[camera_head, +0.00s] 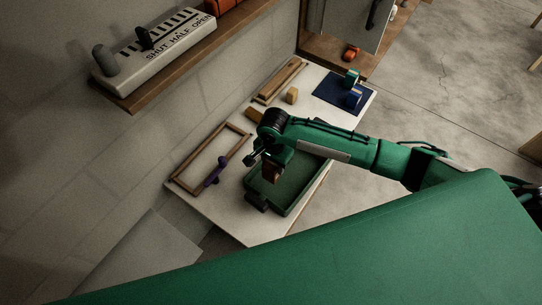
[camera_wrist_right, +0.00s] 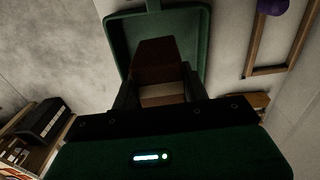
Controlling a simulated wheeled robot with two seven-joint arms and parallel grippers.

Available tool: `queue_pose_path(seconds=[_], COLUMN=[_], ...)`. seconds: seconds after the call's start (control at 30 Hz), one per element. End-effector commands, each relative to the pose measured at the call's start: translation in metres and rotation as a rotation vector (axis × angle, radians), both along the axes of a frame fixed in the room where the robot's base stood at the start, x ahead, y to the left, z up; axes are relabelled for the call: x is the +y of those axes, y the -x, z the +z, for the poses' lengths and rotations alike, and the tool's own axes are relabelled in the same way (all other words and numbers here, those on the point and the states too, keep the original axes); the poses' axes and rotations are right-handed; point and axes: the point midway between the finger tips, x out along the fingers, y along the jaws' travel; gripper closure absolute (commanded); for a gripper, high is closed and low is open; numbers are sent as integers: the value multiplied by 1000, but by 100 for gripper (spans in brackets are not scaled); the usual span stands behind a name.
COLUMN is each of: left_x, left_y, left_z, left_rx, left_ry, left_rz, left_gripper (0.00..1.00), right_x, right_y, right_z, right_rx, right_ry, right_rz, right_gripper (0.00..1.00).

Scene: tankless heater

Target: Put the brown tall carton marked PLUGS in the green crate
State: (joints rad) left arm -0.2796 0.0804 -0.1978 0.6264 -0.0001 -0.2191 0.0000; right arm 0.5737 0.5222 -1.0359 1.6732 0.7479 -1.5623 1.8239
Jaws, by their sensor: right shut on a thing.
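The brown tall carton (camera_head: 273,171) is held in my right gripper (camera_head: 268,160) in the head view, over the left part of the green crate (camera_head: 308,186). In the right wrist view the carton (camera_wrist_right: 157,62) sits between the two dark fingers of my right gripper (camera_wrist_right: 156,90), with the green crate (camera_wrist_right: 118,42) beyond it. The fingers are shut on the carton. Whether it touches the crate floor I cannot tell. The PLUGS marking is not readable. My left gripper does not show.
A wooden frame (camera_head: 178,183) with a purple object (camera_head: 213,173) lies left of the crate on the white table (camera_head: 233,221). A wall shelf (camera_head: 130,102) holds a slider panel.

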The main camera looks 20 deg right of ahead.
Motion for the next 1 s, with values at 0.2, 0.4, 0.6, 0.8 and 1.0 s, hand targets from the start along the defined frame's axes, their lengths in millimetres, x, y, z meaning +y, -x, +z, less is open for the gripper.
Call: queue_pose_path(seconds=[0.2, 0.4, 0.6, 0.8, 1.0], left_x=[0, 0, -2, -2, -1], left_y=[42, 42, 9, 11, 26], left_z=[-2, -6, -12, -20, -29], left_rx=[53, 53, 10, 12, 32], left_ry=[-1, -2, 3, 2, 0], left_rz=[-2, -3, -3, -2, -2], left_gripper=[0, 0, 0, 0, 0], right_x=[0, 0, 0, 0, 0], right_y=[0, 1, 1, 1, 1], right_z=[0, -10, -34, -58, -82], right_rx=[0, 1, 2, 1, 1], right_ry=[0, 1, 0, 0, -1], right_rz=[1, 0, 1, 0, 0], right_gripper=[79, 79, 79, 79, 79])
